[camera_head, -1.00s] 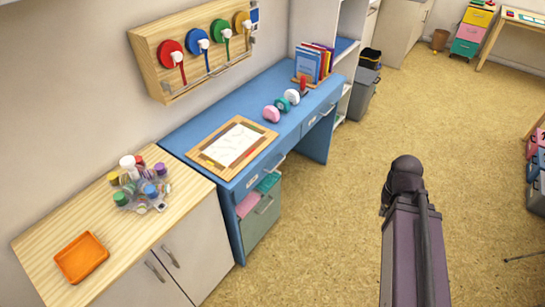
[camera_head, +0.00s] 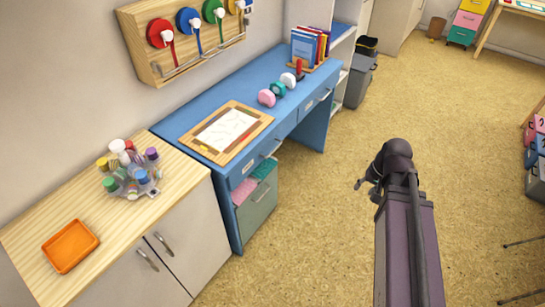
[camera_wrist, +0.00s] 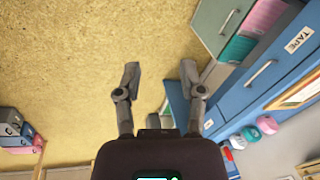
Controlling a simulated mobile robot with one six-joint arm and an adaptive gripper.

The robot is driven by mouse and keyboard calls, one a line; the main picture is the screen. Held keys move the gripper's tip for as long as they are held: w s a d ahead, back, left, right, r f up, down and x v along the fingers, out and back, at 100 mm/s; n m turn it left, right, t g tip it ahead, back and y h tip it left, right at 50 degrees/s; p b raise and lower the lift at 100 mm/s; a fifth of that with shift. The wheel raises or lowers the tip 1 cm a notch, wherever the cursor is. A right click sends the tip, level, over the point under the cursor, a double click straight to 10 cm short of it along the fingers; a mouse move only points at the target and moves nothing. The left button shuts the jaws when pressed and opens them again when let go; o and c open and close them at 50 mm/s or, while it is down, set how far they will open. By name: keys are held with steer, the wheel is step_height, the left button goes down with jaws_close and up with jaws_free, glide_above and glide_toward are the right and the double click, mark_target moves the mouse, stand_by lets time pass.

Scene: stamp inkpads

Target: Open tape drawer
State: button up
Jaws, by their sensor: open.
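The blue desk (camera_head: 262,88) stands along the wall at left in the head view. Its near-left drawer front (camera_head: 252,167) carries a white label and a metal handle and looks closed. In the wrist view, the label "TAPE" (camera_wrist: 299,39) reads on this blue front, beside its handle (camera_wrist: 261,73), at upper right. My gripper (camera_wrist: 160,78) is open and empty, its fingers spread over the floor and the desk's edge. In the head view, my gripper (camera_head: 366,184) is partly hidden by my arm, out over the floor, right of the desk and apart from the drawer.
Below the tape drawer, a grey-green file drawer (camera_head: 258,205) holds pink and teal folders. A framed sheet (camera_head: 227,132) lies on the desk. The floor (camera_head: 310,230) between desk and arm is clear.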

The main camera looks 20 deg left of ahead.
steer(key=w+a+f+t+y+b, duration=0.2)
steer(key=w+a+f+y+b, duration=0.4)
steer(key=w+a+f+b, duration=0.45)
steer(key=m+t+y+b, duration=0.2)
steer(key=m+y+b, duration=0.35)
steer(key=b, duration=1.15)
glide_toward(273, 150)
steer(key=d, duration=0.1)
steer(key=d+n, duration=0.1)
steer(key=s+d+y, duration=0.1)
steer(key=shift+d+f+n, duration=0.3)
steer(key=shift+f+n, duration=0.05)
steer(key=shift+f, duration=0.05)
steer(key=b+x, duration=0.2)
steer(key=x, duration=1.1)
steer(key=shift+w+a, duration=0.15)
steer(key=shift+a, duration=0.2)
jaws_close()
